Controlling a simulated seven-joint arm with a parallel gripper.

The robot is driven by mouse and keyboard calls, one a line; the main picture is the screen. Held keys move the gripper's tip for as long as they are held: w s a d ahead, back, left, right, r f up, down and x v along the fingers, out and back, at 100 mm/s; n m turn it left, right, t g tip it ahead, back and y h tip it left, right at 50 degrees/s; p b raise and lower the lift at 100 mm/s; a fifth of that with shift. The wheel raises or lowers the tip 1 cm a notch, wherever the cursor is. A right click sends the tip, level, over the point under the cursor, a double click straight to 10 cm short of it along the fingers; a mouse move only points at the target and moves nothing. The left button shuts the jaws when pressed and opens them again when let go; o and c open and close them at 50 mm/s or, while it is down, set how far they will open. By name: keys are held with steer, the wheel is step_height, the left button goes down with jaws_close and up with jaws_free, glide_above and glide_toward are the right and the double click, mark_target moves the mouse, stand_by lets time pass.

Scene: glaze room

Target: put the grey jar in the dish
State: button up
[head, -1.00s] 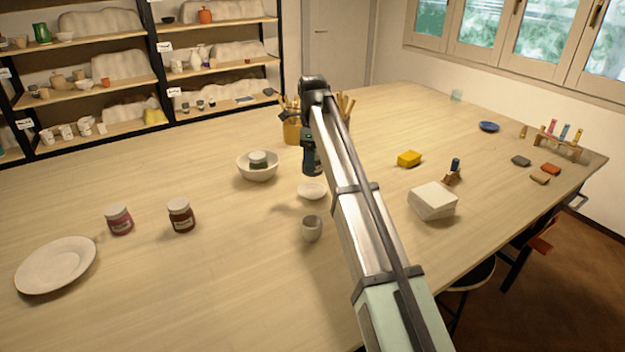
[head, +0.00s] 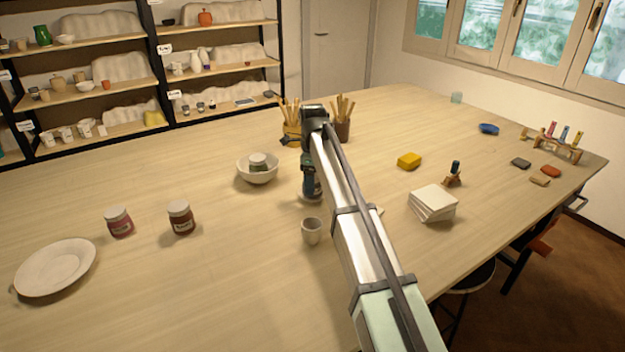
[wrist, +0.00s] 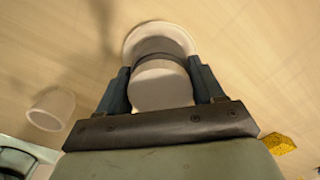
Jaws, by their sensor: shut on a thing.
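My gripper (wrist: 160,92) is shut on the grey jar (wrist: 162,86), whose pale round top faces the wrist camera. The small white dish (wrist: 150,27) lies beyond the jar in the wrist view, its rim showing around the jar's far end. In the head view my gripper (head: 313,194) is low over the dish (head: 301,199) and hides most of it. The jar is mostly hidden there too. I cannot tell whether the jar touches the dish.
A pale cup (head: 311,232) stands just in front of the dish. A white bowl (head: 258,177) holding a lidded jar is to the left. Two red-brown jars (head: 119,222) (head: 181,218) and a plate (head: 55,267) are farther left. White blocks (head: 433,203) lie right.

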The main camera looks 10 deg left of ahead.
steer(key=shift+f, duration=0.3)
steer(key=o, duration=1.2)
step_height(320, 180, up, 13)
steer(key=shift+f, duration=0.1)
